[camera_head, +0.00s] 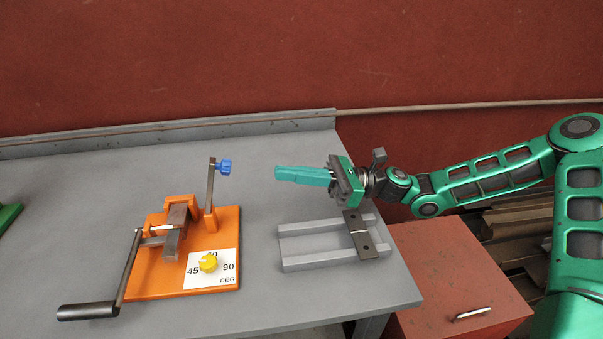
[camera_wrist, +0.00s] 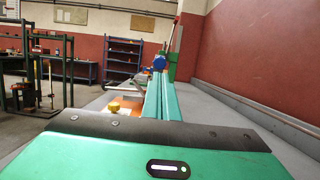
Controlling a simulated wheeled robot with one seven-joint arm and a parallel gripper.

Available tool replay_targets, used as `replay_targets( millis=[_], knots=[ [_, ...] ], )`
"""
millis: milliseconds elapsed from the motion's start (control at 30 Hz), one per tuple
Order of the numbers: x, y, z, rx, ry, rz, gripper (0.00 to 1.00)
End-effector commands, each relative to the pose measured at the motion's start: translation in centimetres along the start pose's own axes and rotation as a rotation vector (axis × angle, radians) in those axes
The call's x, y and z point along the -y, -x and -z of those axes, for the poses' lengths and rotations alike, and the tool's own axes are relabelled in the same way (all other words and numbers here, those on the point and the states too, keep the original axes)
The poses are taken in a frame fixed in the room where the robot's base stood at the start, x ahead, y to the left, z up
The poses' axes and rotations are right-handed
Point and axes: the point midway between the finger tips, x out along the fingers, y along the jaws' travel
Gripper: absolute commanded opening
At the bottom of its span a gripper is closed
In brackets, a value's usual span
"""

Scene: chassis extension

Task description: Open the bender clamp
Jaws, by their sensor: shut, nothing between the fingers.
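The orange bender (camera_head: 150,285) stands on the grey table in the head view. Its clamp arm (camera_head: 210,186) stands upright at the back right, with a blue knob (camera_head: 224,167) at its top. The blue knob also shows in the wrist view (camera_wrist: 159,62), just beyond my fingers. A yellow dial knob (camera_head: 208,263) sits on the white angle plate, and it shows in the wrist view (camera_wrist: 114,106). A long crank handle (camera_head: 88,311) reaches to the front left. My gripper (camera_head: 278,173) is shut and empty, pointing left, to the right of the blue knob and apart from it.
A grey rack (camera_head: 310,265) with a dark drilled plate (camera_head: 362,240) lies on the table below my gripper. A red cabinet (camera_head: 440,270) stands to the right of the table. A raised lip (camera_head: 200,130) runs along the table's back, before a red wall.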

Motion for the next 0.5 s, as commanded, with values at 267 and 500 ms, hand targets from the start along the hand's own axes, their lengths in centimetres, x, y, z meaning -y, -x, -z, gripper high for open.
replay_targets(
  millis=[267,500],
  knots=[
    [-0.1,-5.0,-0.1,0.0,0.002,0.0,0.0],
    [0.0,-7.9,-0.1,0.0,0.002,0.001,0.0]
  ],
)
